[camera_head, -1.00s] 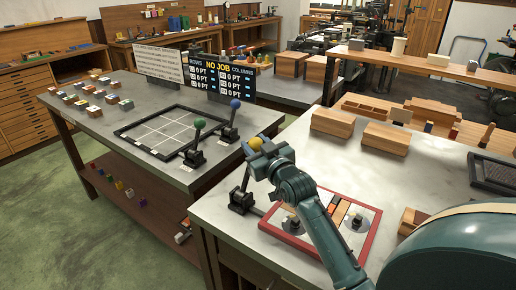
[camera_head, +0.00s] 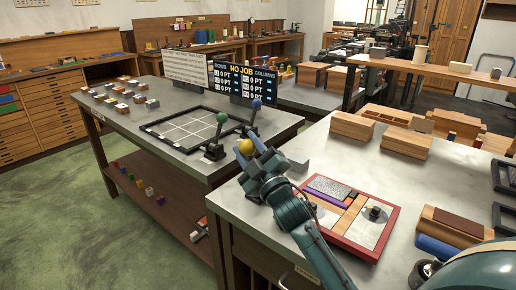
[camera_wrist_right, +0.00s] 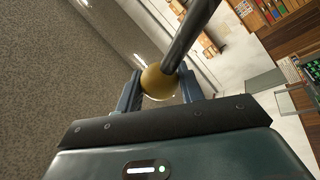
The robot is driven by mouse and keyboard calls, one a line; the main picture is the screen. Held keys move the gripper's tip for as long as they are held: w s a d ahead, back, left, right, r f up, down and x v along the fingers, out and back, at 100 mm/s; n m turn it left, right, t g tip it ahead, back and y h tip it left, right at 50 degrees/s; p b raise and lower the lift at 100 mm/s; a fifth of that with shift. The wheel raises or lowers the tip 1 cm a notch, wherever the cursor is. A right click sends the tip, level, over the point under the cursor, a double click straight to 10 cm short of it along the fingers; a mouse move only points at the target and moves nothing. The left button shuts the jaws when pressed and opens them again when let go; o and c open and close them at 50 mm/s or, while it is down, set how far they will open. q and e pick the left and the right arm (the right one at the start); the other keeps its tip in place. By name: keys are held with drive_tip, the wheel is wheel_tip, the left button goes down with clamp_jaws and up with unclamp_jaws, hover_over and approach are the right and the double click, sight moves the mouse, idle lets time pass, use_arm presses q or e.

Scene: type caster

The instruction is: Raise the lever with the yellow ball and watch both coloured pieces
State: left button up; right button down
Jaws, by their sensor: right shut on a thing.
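My right gripper (camera_head: 256,152) is shut on the yellow ball (camera_head: 245,147) at the lever's end. In the right wrist view the yellow ball (camera_wrist_right: 158,84) sits between the two fingers, with the dark lever rod (camera_wrist_right: 190,35) running up and right from it. The lever's base is hidden behind my arm in the head view. A red-framed tray (camera_head: 392,228) lies right of my gripper. In it show a purple strip (camera_head: 324,202), a speckled grey piece (camera_head: 329,186), orange-brown wooden strips (camera_head: 345,220) and a pale plate with a dark knob (camera_head: 375,212). My left gripper is out of view.
On the other table stand levers with a green ball (camera_head: 221,117) and a blue ball (camera_head: 256,104), a black grid frame (camera_head: 152,129) and a "NO JOB" board (camera_head: 246,82). Wooden blocks (camera_head: 404,142) and a blue cylinder (camera_head: 436,247) lie right of the tray.

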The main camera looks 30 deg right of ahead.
drive_tip(key=shift+s+a+f+n+y+b, duration=0.2)
drive_tip(key=shift+a+f+n+y+b, duration=0.1)
drive_tip(key=shift+a+n, duration=0.2)
drive_tip(key=shift+s+a+f+n+y+b, duration=0.2)
drive_tip(key=shift+a+n+y+b, duration=0.1)
drive_tip(key=shift+a+n, duration=0.15)
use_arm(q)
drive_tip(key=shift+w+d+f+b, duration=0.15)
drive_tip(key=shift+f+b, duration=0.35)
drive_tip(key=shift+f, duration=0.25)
use_arm(e)
drive_tip(key=shift+s+a+f+n+t+y, duration=0.2)
drive_tip(key=shift+a+n+y, duration=0.15)
drive_tip(key=shift+n, duration=0.25)
drive_tip(key=shift+s+a+f+n+t+y, duration=0.15)
drive_tip(key=shift+a+n+y, duration=0.1)
drive_tip(key=shift+a+n, duration=0.25)
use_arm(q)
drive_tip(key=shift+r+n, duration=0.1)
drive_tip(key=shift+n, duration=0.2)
use_arm(e)
drive_tip(key=shift+d, duration=0.1)
drive_tip(key=c, duration=0.9)
unclamp_jaws()
